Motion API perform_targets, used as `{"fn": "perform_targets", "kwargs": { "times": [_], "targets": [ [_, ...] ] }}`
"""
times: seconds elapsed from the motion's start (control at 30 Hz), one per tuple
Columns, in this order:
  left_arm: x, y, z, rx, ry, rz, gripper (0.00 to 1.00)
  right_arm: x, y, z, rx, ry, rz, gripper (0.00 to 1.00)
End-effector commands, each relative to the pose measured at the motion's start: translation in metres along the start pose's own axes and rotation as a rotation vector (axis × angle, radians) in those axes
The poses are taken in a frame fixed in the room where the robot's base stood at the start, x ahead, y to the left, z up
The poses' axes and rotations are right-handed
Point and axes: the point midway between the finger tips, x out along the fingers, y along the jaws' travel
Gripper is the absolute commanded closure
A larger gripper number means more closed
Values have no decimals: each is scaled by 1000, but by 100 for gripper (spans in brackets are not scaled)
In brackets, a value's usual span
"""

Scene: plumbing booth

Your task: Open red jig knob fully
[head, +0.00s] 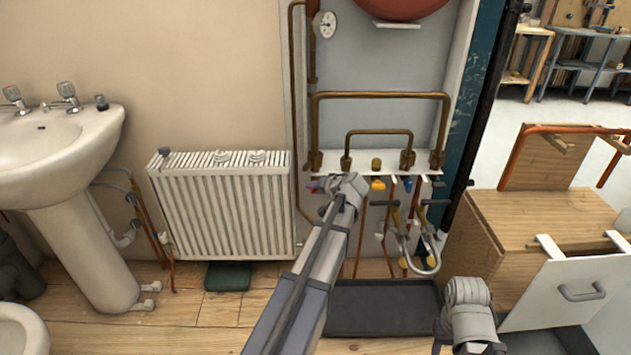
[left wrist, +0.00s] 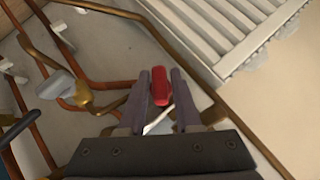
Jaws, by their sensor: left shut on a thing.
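The red jig knob (left wrist: 160,82) shows in the left wrist view, upright between the two grey fingers of my left gripper (left wrist: 162,100). The fingers are shut on it, one on each side. A pale thin piece lies just below the knob between the fingers. In the head view my left arm reaches up to the left end of the white pipe board, and its wrist hides most of the knob and the fingertips. My right arm shows at the lower right of the head view, but its gripper is not visible.
A yellow knob (head: 378,184) and a blue knob (head: 408,186) sit right of my left wrist. A white radiator (head: 220,205) stands on the left. A black tray (head: 380,308) lies on the floor below. A wooden cabinet (head: 520,215) stands on the right.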

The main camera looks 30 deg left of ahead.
Motion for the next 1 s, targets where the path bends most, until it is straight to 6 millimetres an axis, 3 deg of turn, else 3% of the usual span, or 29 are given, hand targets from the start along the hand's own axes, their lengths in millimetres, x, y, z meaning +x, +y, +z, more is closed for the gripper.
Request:
{"fn": "perform_targets", "kwargs": {
  "times": [0.03, 0.3, 1.0],
  "targets": [
    [-3, -4, -1, -34, -1, 32, 100, -9, 1, 1, 1, 0, 1, 51],
    [-1, -2, 0, -207, -1, 206, 100, -23, 3, 2, 5, -2, 3, 51],
    [0, 0, 0, -449, -3, 451, 100, -30, 4, 2, 7, -2, 4, 51]
  ]
}}
